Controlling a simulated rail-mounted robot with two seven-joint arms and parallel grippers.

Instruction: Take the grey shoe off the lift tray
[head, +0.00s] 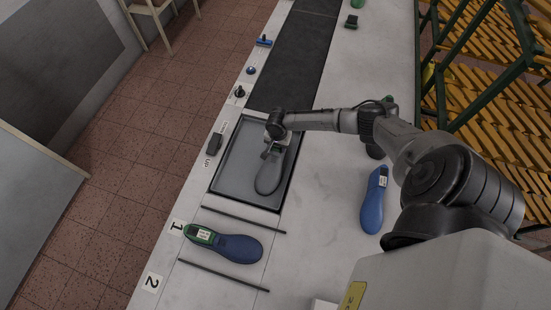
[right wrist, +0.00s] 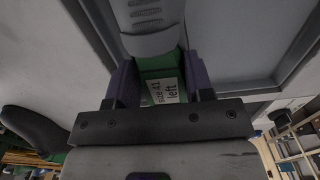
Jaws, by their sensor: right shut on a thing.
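The grey shoe (head: 269,176) is in the head view over the lift tray (head: 228,186), a dark shallow tray set in the bench. My right gripper (head: 273,151) is shut on the shoe's green labelled end. In the right wrist view the two fingers stand on either side of the green end, and the label (right wrist: 166,91) reads "size 41 left". The grey body (right wrist: 150,30) extends beyond the fingers. I cannot tell whether the shoe touches the tray floor. My left gripper is not in view.
A blue shoe (head: 225,243) with a green end lies between two dark bars near label 1. Another blue shoe (head: 374,200) lies on the bench to the right. A dark belt (head: 292,60) runs behind the tray. Green racks with yellow slats (head: 480,90) stand at right.

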